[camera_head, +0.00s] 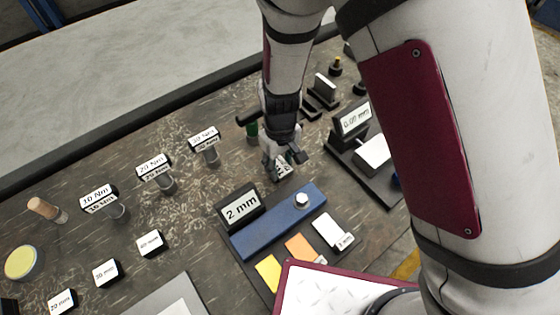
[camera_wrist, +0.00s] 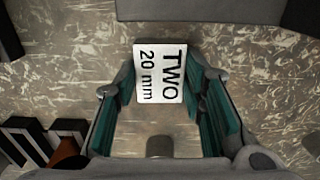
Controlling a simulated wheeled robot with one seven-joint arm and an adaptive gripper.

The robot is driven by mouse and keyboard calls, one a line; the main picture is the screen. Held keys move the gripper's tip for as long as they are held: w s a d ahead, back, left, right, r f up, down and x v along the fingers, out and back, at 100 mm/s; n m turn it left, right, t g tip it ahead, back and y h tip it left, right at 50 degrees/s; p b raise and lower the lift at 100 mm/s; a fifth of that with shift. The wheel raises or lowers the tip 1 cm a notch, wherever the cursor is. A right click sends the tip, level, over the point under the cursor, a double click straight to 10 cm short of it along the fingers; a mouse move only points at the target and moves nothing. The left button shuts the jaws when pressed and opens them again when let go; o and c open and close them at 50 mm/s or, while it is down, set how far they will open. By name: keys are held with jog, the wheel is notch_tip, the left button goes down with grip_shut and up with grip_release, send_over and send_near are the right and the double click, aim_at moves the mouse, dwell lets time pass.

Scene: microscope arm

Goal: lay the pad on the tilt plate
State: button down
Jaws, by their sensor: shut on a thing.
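My gripper (camera_head: 280,170) points down over the dark workbench, above and behind the blue bar. In the wrist view, the teal-lined fingers (camera_wrist: 162,100) are closed on a white block marked "TWO 20 mm" (camera_wrist: 158,72). The block's label faces the camera, and its underside is hidden. Flat coloured pieces lie on a dark base in front of the blue bar: yellow (camera_head: 268,272), orange (camera_head: 301,248) and white (camera_head: 328,231). I cannot tell for certain which thing is the tilt plate.
The blue bar (camera_head: 265,228) carries a silver bolt head, with a "2 mm" sign (camera_head: 240,208) behind it. A "0.05 mm" sign (camera_head: 354,119) stands at the right. Labelled posts (camera_head: 166,182) and small blocks (camera_head: 150,243) fill the left. A light grey plate (camera_head: 178,299) lies at the front.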

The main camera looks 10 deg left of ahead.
aim_at(280, 166)
jog(key=c, duration=1)
grip_release()
jog(key=shift+c, duration=0.2)
notch_tip(280, 166, up, 12)
jog(key=shift+r, duration=0.15)
jog(key=shift+d, duration=0.1)
